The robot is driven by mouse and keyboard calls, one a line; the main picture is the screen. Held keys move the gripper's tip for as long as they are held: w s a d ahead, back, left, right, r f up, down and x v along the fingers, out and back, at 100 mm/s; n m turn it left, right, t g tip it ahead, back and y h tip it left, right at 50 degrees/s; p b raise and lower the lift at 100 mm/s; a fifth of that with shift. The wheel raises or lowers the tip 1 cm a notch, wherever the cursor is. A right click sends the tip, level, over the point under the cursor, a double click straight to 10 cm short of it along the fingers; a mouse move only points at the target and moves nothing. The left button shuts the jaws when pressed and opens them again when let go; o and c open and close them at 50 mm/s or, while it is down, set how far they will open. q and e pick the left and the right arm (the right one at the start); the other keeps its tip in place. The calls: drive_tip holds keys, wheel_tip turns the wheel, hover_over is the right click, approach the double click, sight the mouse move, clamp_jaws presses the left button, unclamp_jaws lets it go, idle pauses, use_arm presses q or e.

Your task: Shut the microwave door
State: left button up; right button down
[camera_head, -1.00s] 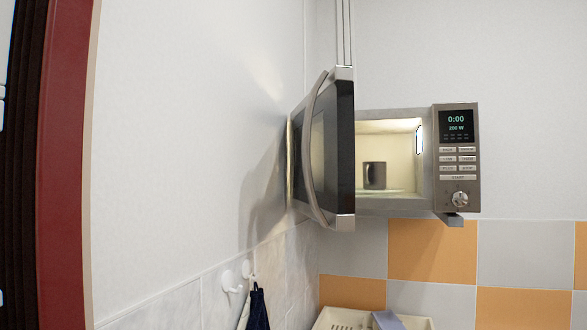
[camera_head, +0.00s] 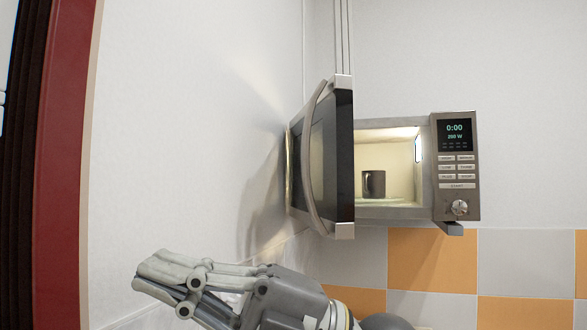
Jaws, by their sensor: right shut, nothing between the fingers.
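The microwave (camera_head: 455,190) is mounted on the back wall, with its control panel on the right side. Its door (camera_head: 345,160) stands wide open, swung out on the left toward the left wall. A curved metal handle (camera_head: 307,165) runs along the door's outer face. A dark mug (camera_head: 374,184) stands inside the lit cavity. My right gripper (camera_head: 140,272) is shut and empty, at the lower left, below and left of the door and apart from it. Its fingers point left. My left gripper is not in view.
The white left wall (camera_head: 190,130) is close to the open door and to my gripper. A dark red frame (camera_head: 60,170) stands at the far left. Orange and grey tiles (camera_head: 430,258) cover the wall below the microwave.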

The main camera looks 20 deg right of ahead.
sight(302, 164)
drive_tip(key=w+d+r+m+t+h, duration=0.4)
drive_tip(key=w+m+t+h, duration=0.25)
drive_tip(key=t+h, duration=0.25)
drive_tip(key=d+r+m+t+h, duration=0.5)
drive_tip(key=d+r+m+h, duration=0.25)
drive_tip(key=d, duration=0.35)
drive_tip(key=w+d+p, duration=0.1)
drive_tip(key=w+p, duration=0.6)
drive_tip(key=w, duration=0.3)
drive_tip(key=shift+w+f+n+h, duration=0.2)
drive_tip(key=shift+f+n+h, duration=0.05)
drive_tip(key=shift+n+h, duration=0.1)
drive_tip(key=shift+d, duration=0.1)
